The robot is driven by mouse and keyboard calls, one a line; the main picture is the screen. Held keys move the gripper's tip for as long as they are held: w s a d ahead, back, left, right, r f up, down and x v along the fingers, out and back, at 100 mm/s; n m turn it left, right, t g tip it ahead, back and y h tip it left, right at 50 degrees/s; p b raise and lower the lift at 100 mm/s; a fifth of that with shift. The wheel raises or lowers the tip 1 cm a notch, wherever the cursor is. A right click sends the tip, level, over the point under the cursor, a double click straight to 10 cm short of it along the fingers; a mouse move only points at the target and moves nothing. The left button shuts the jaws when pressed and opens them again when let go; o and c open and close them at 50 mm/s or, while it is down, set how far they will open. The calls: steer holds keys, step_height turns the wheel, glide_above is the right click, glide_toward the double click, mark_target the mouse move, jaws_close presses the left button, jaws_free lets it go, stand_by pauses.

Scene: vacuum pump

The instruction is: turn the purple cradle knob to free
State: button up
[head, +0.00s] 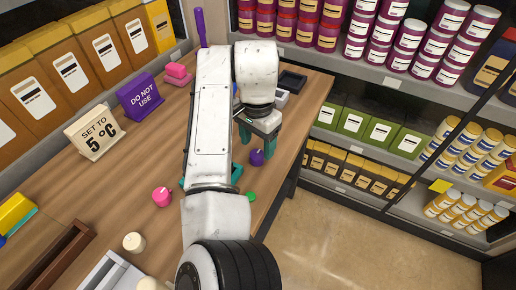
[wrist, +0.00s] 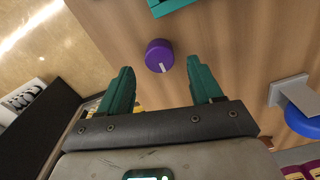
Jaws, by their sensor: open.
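A round purple knob (head: 256,157) sits on the wooden bench, just beyond my gripper's fingertips. In the wrist view the purple knob (wrist: 159,54) has a short white mark on its near side, and it shows ahead of and between the two teal fingers. My gripper (head: 256,142) points down close to the knob. In the wrist view my gripper (wrist: 161,72) is open and empty, its fingers spread wider than the knob. I see no contact between them. Any labels around the knob are not readable.
A teal part (head: 237,174), partly behind my arm, and a green knob (head: 250,196) are near. A pink knob (head: 162,197) and cream knob (head: 133,242) stand left. A blue round part (wrist: 304,118) is right in the wrist view. Stocked shelves (head: 345,186) line the right.

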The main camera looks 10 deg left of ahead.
mark_target(257, 154)
steer(key=shift+f, duration=1.7)
steer(key=shift+c, duration=0.5)
steer(key=c, duration=1)
steer(key=shift+o, duration=0.2)
